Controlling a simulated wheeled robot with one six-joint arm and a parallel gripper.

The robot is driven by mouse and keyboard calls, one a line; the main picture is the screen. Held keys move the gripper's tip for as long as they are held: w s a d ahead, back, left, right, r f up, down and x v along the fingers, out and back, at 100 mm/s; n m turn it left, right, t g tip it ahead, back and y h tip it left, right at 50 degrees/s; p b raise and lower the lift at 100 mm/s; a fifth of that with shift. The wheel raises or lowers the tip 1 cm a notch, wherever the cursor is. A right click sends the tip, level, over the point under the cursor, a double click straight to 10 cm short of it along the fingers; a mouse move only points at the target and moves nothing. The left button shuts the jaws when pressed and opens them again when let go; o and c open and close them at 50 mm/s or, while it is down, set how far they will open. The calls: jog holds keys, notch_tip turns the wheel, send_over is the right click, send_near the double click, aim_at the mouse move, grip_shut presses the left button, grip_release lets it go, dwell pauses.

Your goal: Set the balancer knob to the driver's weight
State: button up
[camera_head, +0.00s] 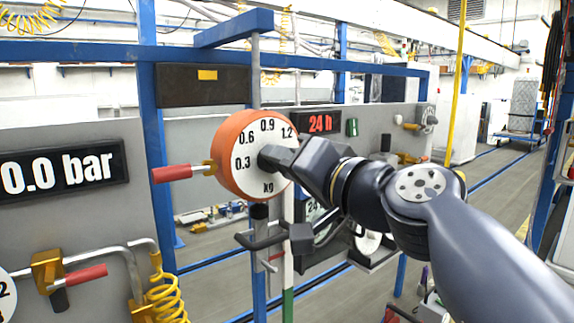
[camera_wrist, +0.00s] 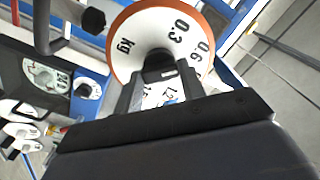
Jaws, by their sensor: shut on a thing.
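The balancer dial (camera_head: 243,181) is a round white face with an orange rim, marked 0.3, 0.6, 0.9, 1.2 and kg. It also shows in the wrist view (camera_wrist: 137,34). My gripper (camera_head: 274,158) is at the middle of the dial, shut on the dark centre knob (camera_wrist: 158,61). In the wrist view the two fingers (camera_wrist: 158,88) stand on either side of the knob. The knob is mostly hidden by my gripper in the head view, and I cannot tell its setting. The driver and its weight label cannot be made out.
A red-handled valve (camera_head: 184,172) sits left of the dial. A yellow coiled hose (camera_head: 163,297) is at lower left.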

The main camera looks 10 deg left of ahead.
jog(key=o, duration=1)
jog(key=b+v, duration=0.3)
jog(key=v, duration=0.7)
jog(key=shift+s+d+b, duration=0.25)
jog(key=shift+s+b, duration=0.05)
jog(key=shift+s, duration=0.05)
jog(key=p+x, duration=0.3)
jog(key=x, duration=0.7)
jog(key=shift+w+a+p, duration=0.25)
jog(key=shift+w+p, duration=0.05)
jog(key=shift+w, duration=0.05)
